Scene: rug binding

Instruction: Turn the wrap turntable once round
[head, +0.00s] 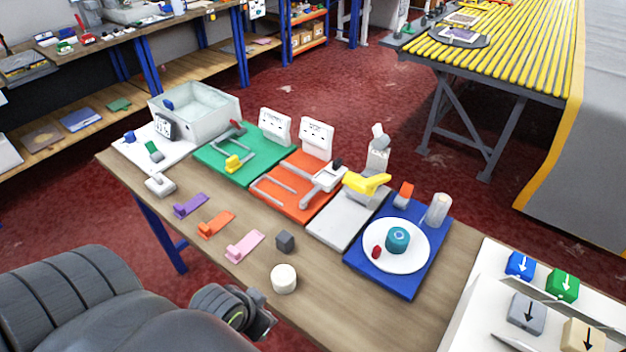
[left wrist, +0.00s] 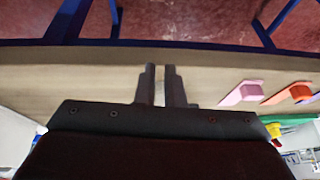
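The wrap turntable is a white round disc (head: 375,247) on a blue base (head: 407,284), at the right of the bench in the head view. A teal roll (head: 397,239) stands on the disc, with a small red knob (head: 377,252) beside it near the rim. My left gripper (head: 262,324) is over the bench's front edge, well left of the turntable and apart from it. In the left wrist view its two fingers (left wrist: 160,88) stand a narrow gap apart, with nothing clearly held. My right gripper is not in view.
A white cylinder (head: 284,280) and a dark grey cube (head: 285,242) stand between my left gripper and the turntable. A pale tray with coloured blocks (head: 468,316) is at the right.

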